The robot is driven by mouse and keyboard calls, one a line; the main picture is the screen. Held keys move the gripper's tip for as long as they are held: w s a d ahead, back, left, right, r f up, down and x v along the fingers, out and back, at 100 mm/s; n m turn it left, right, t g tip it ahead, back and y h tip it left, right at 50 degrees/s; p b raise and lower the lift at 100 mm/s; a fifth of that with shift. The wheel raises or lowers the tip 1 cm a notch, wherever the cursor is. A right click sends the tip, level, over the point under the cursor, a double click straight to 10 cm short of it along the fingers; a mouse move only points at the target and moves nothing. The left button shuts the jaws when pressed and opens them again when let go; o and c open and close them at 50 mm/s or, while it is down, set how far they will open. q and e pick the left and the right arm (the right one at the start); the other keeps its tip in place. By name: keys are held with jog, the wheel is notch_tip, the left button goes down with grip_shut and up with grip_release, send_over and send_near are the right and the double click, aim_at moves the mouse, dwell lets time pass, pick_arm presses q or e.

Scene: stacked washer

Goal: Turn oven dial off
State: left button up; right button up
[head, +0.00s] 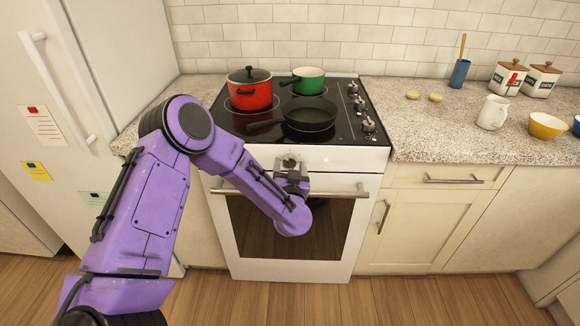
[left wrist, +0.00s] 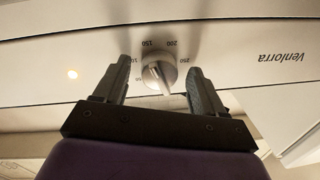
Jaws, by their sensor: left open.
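The oven dial (head: 290,161) is a round metal knob on the white front panel of the stove (head: 335,160). In the left wrist view the dial (left wrist: 159,73) has a raised grip bar and printed numbers such as 150 and 200 around it. My left gripper (head: 289,170) is at the dial in the head view. In the left wrist view its two fingers (left wrist: 156,80) are open, one on each side of the dial, with visible gaps. Whether a fingertip touches the dial cannot be told. My right gripper is not in view.
The oven door handle (head: 340,191) runs just below the panel. A red pot (head: 249,95), a green pot (head: 308,83) and a black pan (head: 310,115) stand on the cooktop. Several burner knobs (head: 368,124) line its right side. A lit spot (left wrist: 72,74) shows on the panel.

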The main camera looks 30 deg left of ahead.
pick_arm(q)
jog(key=c, duration=1.1)
jog(key=shift+o, duration=0.2)
